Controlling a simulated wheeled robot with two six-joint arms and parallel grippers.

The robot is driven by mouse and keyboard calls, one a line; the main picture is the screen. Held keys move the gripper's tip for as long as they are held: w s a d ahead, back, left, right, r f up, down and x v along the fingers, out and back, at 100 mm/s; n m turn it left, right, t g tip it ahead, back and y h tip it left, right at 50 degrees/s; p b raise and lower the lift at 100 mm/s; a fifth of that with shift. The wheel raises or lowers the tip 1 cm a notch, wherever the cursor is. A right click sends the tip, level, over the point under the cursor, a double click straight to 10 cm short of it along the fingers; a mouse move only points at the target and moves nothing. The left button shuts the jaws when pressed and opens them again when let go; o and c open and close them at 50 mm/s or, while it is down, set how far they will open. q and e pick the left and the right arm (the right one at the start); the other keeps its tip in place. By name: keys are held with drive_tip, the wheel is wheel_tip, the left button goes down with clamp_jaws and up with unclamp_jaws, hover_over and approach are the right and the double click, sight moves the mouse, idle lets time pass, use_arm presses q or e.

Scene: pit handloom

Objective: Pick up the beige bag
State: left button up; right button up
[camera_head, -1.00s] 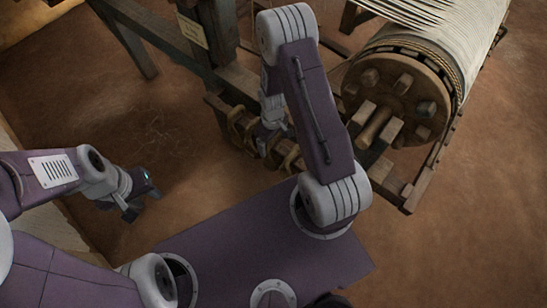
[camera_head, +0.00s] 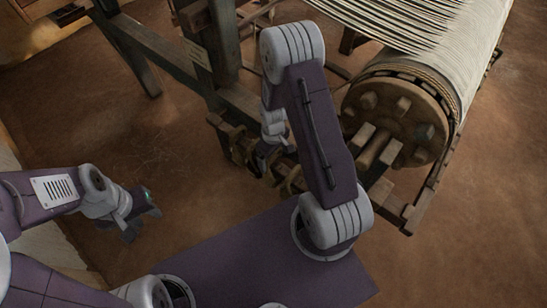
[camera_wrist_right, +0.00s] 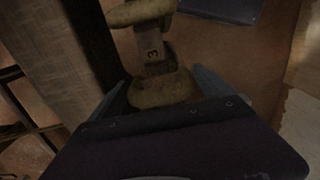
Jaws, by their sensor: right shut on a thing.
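In the right wrist view, a dull beige-brown bag (camera_wrist_right: 163,91) sits between the two fingers of my right gripper (camera_wrist_right: 165,88). The gripper is shut on it. In the head view, my right gripper (camera_head: 268,152) is at the low beam of the loom, partly hidden by my right arm, and the bag cannot be told apart there. My left gripper (camera_head: 141,224) is at the lower left, over bare floor, its fingers apart and empty.
The wooden loom frame (camera_head: 214,70) stands around my right arm. A large pegged warp roller (camera_head: 395,122) with white threads (camera_head: 420,35) is to the right. The floor (camera_head: 150,160) at left is clear.

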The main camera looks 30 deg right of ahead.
drive_tip(key=s+a, duration=0.3)
drive_tip(key=a, duration=0.5)
drive_tip(key=s+a, duration=0.4)
drive_tip(key=a, duration=0.4)
drive_tip(key=shift+a, duration=0.3)
